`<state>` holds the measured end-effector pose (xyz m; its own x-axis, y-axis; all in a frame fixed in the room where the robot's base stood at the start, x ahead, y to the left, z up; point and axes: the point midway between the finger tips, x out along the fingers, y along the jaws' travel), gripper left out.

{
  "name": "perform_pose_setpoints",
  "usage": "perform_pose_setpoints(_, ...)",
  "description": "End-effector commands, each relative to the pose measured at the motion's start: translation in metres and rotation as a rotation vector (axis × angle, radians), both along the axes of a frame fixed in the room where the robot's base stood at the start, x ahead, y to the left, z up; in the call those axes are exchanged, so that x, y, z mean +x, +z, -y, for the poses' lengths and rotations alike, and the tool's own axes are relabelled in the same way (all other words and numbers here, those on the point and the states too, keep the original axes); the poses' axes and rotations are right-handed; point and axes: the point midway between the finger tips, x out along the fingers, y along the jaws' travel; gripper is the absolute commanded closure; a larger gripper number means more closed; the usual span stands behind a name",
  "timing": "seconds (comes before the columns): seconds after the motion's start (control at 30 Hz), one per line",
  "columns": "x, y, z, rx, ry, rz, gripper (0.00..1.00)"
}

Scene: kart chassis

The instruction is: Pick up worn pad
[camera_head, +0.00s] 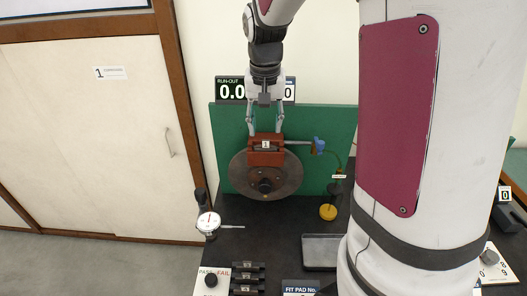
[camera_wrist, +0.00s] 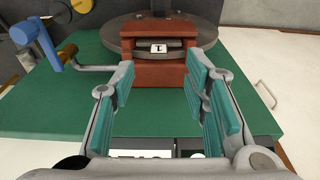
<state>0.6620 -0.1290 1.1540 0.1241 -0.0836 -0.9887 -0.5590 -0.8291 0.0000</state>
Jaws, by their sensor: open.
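The worn pad appears to be the dark piece with a white "1" label (camera_head: 265,145) seated in the red-brown caliper (camera_head: 254,158) over the brake disc (camera_head: 265,186). In the wrist view, the labelled pad (camera_wrist: 176,46) sits in the slot between the caliper's (camera_wrist: 150,73) side walls. My gripper (camera_head: 265,131) points down at the caliper from above. In the wrist view, my gripper (camera_wrist: 160,75) has its two teal-padded fingers spread wide, with nothing between them. The fingers frame the caliper left and right; whether they touch it cannot be told.
A blue-handled lever (camera_head: 319,146) sticks out beside the caliper, before a green panel (camera_head: 230,130). A dial gauge (camera_head: 208,222), a yellow knob (camera_head: 328,212), a grey tray (camera_head: 321,252) and several labelled dark pads (camera_head: 247,279) are on the black bench.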

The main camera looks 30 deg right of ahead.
Motion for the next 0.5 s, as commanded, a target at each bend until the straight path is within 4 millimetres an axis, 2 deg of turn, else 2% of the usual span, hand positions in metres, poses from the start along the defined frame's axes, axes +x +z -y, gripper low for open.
perform_pose_setpoints(0.3, 0.002, -0.040, 0.003, 0.001, -0.001, -0.004, 0.58)
perform_pose_setpoints(0.5, 0.004, -0.052, 0.004, 0.000, 0.000, -0.001, 0.58)
